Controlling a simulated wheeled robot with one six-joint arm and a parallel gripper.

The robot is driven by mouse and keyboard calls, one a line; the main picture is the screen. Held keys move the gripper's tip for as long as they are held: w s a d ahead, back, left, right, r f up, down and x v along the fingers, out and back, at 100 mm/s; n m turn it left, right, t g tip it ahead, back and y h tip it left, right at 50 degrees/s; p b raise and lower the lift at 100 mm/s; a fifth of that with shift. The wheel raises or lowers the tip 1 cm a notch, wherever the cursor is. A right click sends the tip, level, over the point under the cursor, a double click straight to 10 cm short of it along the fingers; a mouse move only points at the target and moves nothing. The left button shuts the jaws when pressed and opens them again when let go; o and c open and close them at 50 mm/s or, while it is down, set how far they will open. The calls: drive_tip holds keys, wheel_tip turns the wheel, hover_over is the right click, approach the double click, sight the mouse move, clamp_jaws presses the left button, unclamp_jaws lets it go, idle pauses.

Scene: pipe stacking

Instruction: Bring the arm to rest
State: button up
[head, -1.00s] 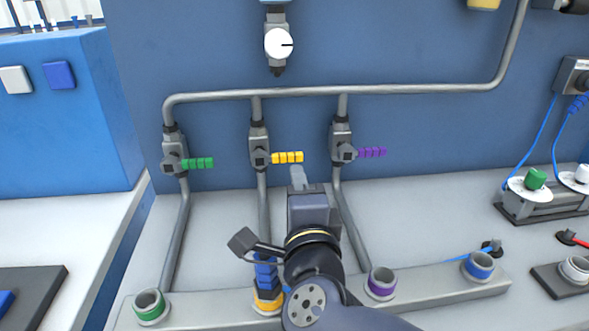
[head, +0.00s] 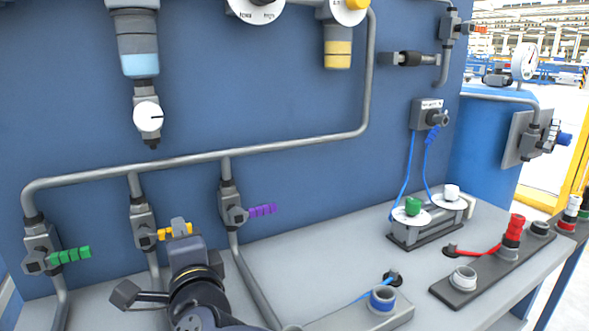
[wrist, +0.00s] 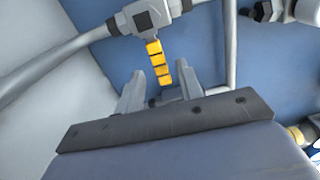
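My gripper (head: 181,228) is in front of the middle valve in the head view, its tip overlapping the yellow valve handle (head: 163,234). In the wrist view, the two grey fingers of my gripper (wrist: 158,92) stand apart with a gap between them. The yellow handle (wrist: 158,62) hangs down from its valve body (wrist: 147,14), its lower end at the gap in the picture. I cannot tell whether the fingers touch it. I see nothing held in the gripper.
A green-handled valve (head: 70,255) is at left and a purple-handled valve (head: 262,210) at right. A blue-ringed socket (head: 383,298) is at the front. A red stack (head: 513,230) and a two-disc fixture (head: 425,232) stand right. The bench between is mostly clear.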

drive_tip(key=x, duration=0.3)
drive_tip(key=shift+w+a, duration=0.15)
drive_tip(key=shift+w, duration=0.15)
drive_tip(key=shift+s, duration=0.1)
drive_tip(key=p+v, duration=0.2)
drive_tip(key=v, duration=0.8)
drive_tip(key=x, duration=0.3)
drive_tip(key=b+x, duration=0.1)
drive_tip(key=x, duration=0.6)
drive_tip(key=shift+r+b, duration=0.3)
drive_tip(key=shift+r+n+p, duration=0.3)
drive_tip(key=shift+n+p, duration=0.45)
drive_tip(key=shift+n, duration=0.05)
drive_tip(key=shift+r+n+p, duration=0.1)
drive_tip(key=shift+n+p, duration=0.25)
drive_tip(key=shift+n, duration=0.15)
